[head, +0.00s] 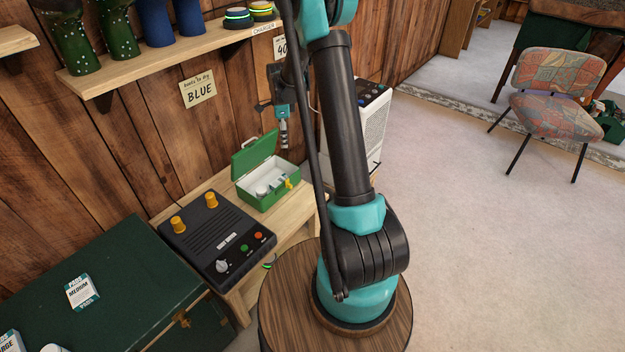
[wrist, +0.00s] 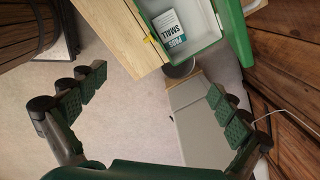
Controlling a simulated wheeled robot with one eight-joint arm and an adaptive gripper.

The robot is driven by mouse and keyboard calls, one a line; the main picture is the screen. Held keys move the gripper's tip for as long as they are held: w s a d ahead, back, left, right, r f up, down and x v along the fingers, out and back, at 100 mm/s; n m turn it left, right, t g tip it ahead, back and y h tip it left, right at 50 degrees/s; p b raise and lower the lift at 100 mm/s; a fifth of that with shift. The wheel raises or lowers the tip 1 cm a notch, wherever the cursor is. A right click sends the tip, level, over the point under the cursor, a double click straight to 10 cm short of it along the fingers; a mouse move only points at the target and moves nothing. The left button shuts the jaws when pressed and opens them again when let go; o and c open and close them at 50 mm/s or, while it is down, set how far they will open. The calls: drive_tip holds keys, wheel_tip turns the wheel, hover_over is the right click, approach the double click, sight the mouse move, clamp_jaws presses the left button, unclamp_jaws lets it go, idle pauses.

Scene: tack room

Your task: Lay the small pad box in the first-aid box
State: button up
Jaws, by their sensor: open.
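The first-aid box (head: 262,203) is green with a white inside and stands open on the wooden bench, its lid tilted back to the wall. In the wrist view part of the first-aid box (wrist: 208,57) shows at the top. The small pad box (wrist: 170,28), white and teal and marked SMALL, lies inside it, label showing. My gripper (wrist: 157,82) is open, with nothing between its fingers. It is apart from the small pad box. In the head view my arm's end hangs above and behind the first-aid box, partly hidden by my arm.
A black charger unit (head: 215,240) with orange knobs sits left of the first-aid box. A medium pad box (head: 82,291) lies on the green trunk (head: 60,260). A shelf (head: 170,48) with boots runs above. A white cabinet (head: 372,125) stands beyond the bench.

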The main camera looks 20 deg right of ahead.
drive_tip(key=s+d+r+n+t, duration=0.1)
drive_tip(key=s+r+n, duration=0.35)
drive_tip(key=s, duration=0.45)
drive_tip(key=s+d+r+n+t, duration=0.1)
drive_tip(key=s+r+n, duration=0.4)
drive_tip(key=s, duration=0.4)
drive_tip(key=s+f+n+t, duration=0.1)
drive_tip(key=s+f+n, duration=0.2)
drive_tip(key=s+n, duration=0.7)
drive_tip(key=s+d, duration=0.1)
drive_tip(key=s, duration=0.6)
drive_tip(key=shift+s+f, duration=0.2)
drive_tip(key=shift+c, duration=0.6)
